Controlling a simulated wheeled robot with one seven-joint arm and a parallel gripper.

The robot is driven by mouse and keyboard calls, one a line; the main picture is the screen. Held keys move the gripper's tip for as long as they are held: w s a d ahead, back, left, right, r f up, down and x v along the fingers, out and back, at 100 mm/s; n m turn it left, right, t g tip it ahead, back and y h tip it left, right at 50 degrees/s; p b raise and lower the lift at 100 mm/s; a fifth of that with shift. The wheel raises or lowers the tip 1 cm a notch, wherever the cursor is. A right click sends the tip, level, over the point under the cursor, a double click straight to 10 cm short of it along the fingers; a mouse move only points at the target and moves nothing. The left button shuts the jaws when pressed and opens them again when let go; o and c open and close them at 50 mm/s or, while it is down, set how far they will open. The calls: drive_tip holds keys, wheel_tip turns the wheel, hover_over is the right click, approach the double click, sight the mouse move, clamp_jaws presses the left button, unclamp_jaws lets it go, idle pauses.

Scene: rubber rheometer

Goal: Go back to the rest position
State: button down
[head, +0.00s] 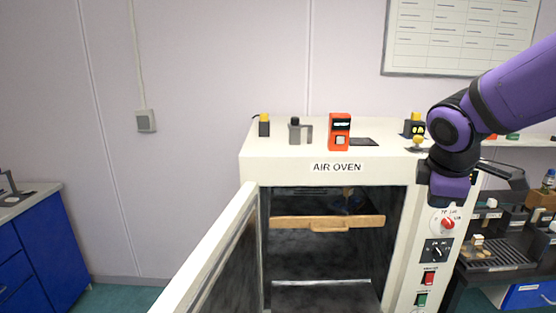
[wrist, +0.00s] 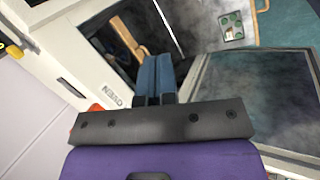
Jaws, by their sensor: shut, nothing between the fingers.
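My gripper (wrist: 157,72) shows in the wrist view with its two blue fingers pressed together and nothing between them. The white air oven (head: 280,166) stands in the middle of the head view, and its door (head: 215,262) is swung open to the left. The wrist view shows the open door too (wrist: 255,95), to the right of my fingers. My purple arm reaches in from the right, over the oven's right front side. I cannot make out my fingertips in the head view.
A wooden bar (head: 290,223) with a handle spans the oven's dark inside. Small devices, including a red one (head: 339,132), stand on the oven's top. Knobs and switches (head: 437,250) line its right front. A cluttered bench (head: 495,265) stands at right, blue cabinets (head: 40,245) at left.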

drive_tip(key=s+r+m+y, duration=0.1)
drive_tip(key=s+r+m, duration=0.1)
drive_tip(key=s+m, duration=0.4)
drive_tip(key=s+r+m+y, duration=0.1)
drive_tip(key=s+r+m, duration=0.2)
drive_tip(key=s+m, duration=0.4)
drive_tip(key=s, duration=0.3)
drive_tip(key=shift+s+d+t+y, duration=0.15)
drive_tip(key=shift+s+t+y, duration=0.05)
drive_tip(key=shift+t+y, duration=0.2)
drive_tip(key=shift+w, duration=0.15)
